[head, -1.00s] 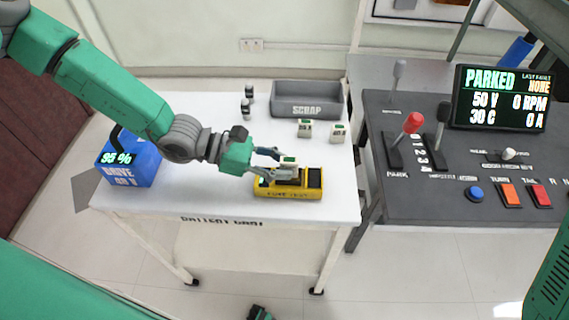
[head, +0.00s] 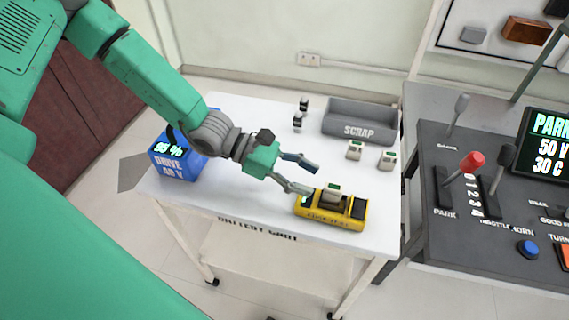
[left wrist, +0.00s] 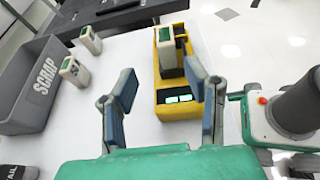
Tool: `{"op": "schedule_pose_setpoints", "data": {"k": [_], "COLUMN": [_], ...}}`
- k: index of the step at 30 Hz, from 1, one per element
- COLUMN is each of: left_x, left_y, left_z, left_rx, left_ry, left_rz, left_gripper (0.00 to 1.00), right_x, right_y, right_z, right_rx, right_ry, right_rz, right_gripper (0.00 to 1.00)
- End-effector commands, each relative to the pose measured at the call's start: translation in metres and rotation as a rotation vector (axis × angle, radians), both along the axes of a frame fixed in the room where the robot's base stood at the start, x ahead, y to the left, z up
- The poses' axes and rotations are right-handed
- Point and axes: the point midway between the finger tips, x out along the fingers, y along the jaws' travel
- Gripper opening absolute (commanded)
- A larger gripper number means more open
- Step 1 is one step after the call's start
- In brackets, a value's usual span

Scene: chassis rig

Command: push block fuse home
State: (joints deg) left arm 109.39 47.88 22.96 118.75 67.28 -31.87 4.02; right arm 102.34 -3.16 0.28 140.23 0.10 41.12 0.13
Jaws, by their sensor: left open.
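The block fuse (head: 333,193), a pale block with a green-marked top, stands upright in the yellow fuse holder (head: 328,222) on the white cart. In the left wrist view the fuse (left wrist: 167,55) sits in the far part of the yellow holder (left wrist: 177,110); I cannot tell how deep it sits. My left gripper (head: 312,177) is open and empty, just left of the fuse and apart from it. In the left wrist view its fingers (left wrist: 160,85) are spread, with the holder beyond and between them. My right gripper is not visible.
A grey scrap bin (head: 360,120) stands at the cart's back right, with two pale blocks (head: 354,150) in front. Two small dark cylinders (head: 298,121) stand left of it. A blue battery box (head: 170,160) is at the left. A control console (head: 470,215) stands right.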

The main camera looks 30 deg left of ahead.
Motion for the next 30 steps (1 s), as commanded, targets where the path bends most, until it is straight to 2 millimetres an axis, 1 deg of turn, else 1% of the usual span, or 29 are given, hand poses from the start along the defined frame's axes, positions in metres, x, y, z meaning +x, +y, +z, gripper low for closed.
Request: {"op": "schedule_pose_setpoints", "data": {"k": [1, 3, 6, 10, 16, 30], "left_x": [-0.001, -0.005, -0.011, -0.014, -0.018, -0.018], "left_y": [0.012, 0.025, 0.042, 0.055, 0.064, 0.066], "left_z": [0.006, 0.011, 0.017, 0.023, 0.025, 0.025], "left_rx": [-0.002, 0.0, -0.001, 0.001, 0.001, -0.002], "left_ry": [-0.005, -0.005, -0.002, -0.001, 0.003, 0.002], "left_rz": [0.005, 0.004, 0.002, 0.001, 0.0, 0.0], "left_gripper": [0.42, 0.42, 0.42, 0.42, 0.42, 0.42], "right_x": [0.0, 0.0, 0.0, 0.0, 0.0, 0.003], "right_y": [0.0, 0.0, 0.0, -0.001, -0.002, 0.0], "right_z": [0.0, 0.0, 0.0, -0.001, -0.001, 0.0], "right_rx": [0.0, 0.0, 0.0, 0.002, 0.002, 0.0], "right_ry": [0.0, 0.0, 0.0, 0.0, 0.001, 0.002], "right_rz": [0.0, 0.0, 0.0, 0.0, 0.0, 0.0], "right_gripper": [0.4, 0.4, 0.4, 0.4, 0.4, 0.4]}}
